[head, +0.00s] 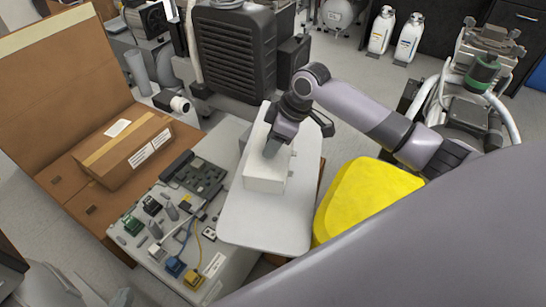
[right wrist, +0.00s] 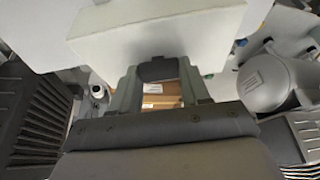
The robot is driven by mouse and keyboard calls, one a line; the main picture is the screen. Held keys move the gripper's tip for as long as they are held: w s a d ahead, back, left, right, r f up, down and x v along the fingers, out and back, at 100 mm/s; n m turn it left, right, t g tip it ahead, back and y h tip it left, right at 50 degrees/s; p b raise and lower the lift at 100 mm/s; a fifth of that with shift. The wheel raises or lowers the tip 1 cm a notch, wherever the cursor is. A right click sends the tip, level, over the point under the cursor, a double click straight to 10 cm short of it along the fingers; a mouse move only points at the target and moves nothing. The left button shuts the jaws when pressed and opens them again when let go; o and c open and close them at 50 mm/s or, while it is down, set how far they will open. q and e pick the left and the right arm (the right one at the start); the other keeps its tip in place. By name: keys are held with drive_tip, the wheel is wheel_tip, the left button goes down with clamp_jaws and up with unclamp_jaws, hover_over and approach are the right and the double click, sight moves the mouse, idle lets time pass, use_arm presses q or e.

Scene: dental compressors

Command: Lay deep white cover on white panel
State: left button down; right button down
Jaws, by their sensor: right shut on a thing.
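The deep white cover (head: 264,179) is a long white box shape over the left and middle part of the white panel (head: 262,226). The panel is a flat pale plate with rounded corners. My right gripper (head: 275,147) comes in from the right and is shut on the cover's wall. In the right wrist view the cover (right wrist: 165,42) fills the top middle, against the fingers of the gripper (right wrist: 160,72). I cannot tell whether the cover touches the panel. My left gripper is not in view.
Left of the panel lies a board with connectors and a dark keypad unit (head: 200,178). A taped cardboard box (head: 124,149) sits further left. A yellow object (head: 365,195) stands close on the right. A black ribbed housing (head: 236,50) stands behind.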

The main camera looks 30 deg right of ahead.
wheel_tip(320, 180, down, 5)
drive_tip(key=shift+r+b, duration=0.1)
drive_tip(key=shift+b, duration=0.7)
use_arm(q)
drive_tip(key=shift+w+d+h, duration=0.25)
drive_tip(key=shift+d+h, duration=0.05)
drive_tip(key=shift+d, duration=0.35)
use_arm(e)
drive_tip(key=shift+f, duration=0.3)
drive_tip(key=c, duration=0.5)
unclamp_jaws()
use_arm(q)
drive_tip(key=shift+a+f, duration=0.1)
drive_tip(key=shift+f, duration=0.1)
drive_tip(key=shift+s+f, duration=0.1)
drive_tip(key=shift+f, duration=0.05)
